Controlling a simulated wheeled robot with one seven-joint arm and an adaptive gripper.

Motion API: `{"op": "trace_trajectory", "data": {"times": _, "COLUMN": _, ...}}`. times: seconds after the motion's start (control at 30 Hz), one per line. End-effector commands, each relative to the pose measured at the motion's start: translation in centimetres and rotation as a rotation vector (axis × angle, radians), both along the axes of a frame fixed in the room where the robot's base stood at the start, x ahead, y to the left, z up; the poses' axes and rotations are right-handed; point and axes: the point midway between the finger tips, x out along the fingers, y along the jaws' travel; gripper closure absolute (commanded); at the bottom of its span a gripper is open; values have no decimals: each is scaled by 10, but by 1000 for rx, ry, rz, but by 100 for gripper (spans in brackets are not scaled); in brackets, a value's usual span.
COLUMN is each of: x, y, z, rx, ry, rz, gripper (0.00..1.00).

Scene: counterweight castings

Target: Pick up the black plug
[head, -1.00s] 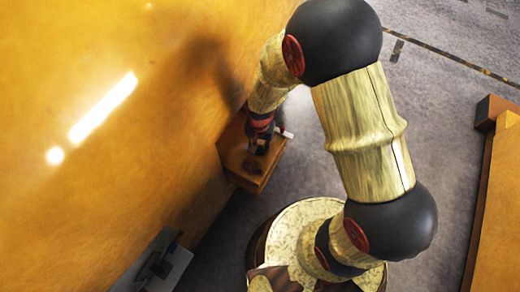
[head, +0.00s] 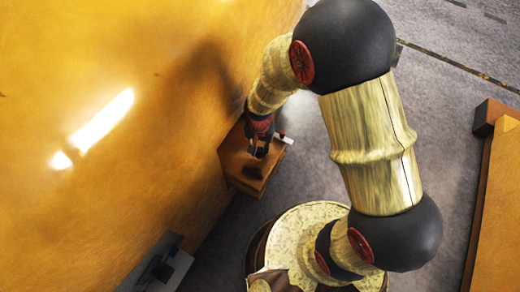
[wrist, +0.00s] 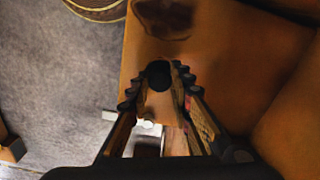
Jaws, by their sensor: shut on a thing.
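The black plug (wrist: 158,73) shows as a dark round shape between my fingertips in the wrist view. My gripper (wrist: 157,84) is shut on it, with one ridged finger on each side. In the head view my gripper (head: 259,152) hangs over the small brown stand (head: 238,160) beside the orange wall. The plug cannot be told apart from the dark fingers there. Whether the plug is clear of the stand top is hard to tell.
A small white piece (head: 283,138) with red lies by the stand's right edge, close to my gripper. A dark patch (head: 252,171) shows on the stand top. A grey box (head: 160,268) stands at lower left.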

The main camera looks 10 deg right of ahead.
Motion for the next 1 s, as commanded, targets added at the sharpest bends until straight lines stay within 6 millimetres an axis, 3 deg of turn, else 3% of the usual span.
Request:
{"op": "trace_trajectory", "data": {"times": 0.27, "x": -50, "y": 17, "z": 64, "rx": 1, "ry": 0, "rz": 6, "gripper": 100}}
{"op": "trace_trajectory", "data": {"times": 0.4, "x": -84, "y": 29, "z": 75, "rx": -1, "ry": 3, "rz": 8, "gripper": 100}}
{"op": "trace_trajectory", "data": {"times": 0.6, "x": -115, "y": 39, "z": 88, "rx": -1, "ry": 3, "rz": 5, "gripper": 100}}
{"op": "trace_trajectory", "data": {"times": 0.8, "x": -129, "y": 44, "z": 93, "rx": -1, "ry": 4, "rz": 3, "gripper": 100}}
{"op": "trace_trajectory", "data": {"times": 1.0, "x": -131, "y": 44, "z": 94, "rx": -1, "ry": 3, "rz": 1, "gripper": 100}}
